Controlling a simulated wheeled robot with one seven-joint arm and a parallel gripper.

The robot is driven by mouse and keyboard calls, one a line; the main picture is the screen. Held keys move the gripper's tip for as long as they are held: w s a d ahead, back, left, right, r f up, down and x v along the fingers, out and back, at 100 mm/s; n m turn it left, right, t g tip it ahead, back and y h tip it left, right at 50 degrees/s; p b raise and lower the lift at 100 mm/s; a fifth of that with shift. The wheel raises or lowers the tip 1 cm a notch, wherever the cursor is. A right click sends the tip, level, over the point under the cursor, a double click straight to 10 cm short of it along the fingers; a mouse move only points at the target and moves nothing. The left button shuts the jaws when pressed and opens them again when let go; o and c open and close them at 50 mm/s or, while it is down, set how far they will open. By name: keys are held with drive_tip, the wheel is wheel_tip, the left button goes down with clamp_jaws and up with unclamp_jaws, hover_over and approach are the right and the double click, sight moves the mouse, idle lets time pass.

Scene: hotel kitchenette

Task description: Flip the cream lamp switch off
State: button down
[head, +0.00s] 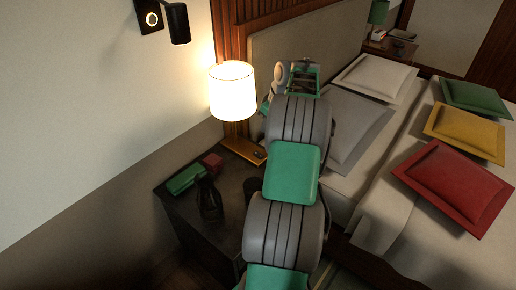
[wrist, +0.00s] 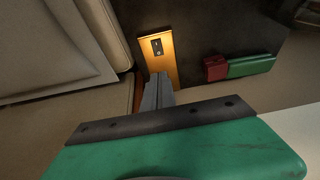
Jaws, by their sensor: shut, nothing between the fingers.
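The cream lamp (head: 232,92) stands on the nightstand by the headboard, and its shade glows. Its wooden base (head: 240,148) carries a small dark switch (head: 259,155). In the wrist view the switch (wrist: 157,46) sits in a dark plate near the far end of the lit base (wrist: 163,65). My gripper (wrist: 158,80) is shut and empty. Its fingertips overlap the near part of the base in that view, short of the switch; I cannot tell how high they are above it. In the head view my arm hides the fingertips.
A green block (head: 186,178) and a small red block (head: 212,161) lie on the dark nightstand (head: 165,190), with a dark object (head: 209,198) in front. The bed with pillows (head: 357,130) is to the right. A black wall lamp (head: 177,22) hangs above left.

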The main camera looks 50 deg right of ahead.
sight(256, 153)
drive_tip(key=x, duration=0.4)
drive_tip(key=b+x, duration=0.1)
drive_tip(key=x, duration=0.9)
drive_tip(key=shift+s+d+f+b, duration=0.1)
drive_tip(key=shift+s+b, duration=0.3)
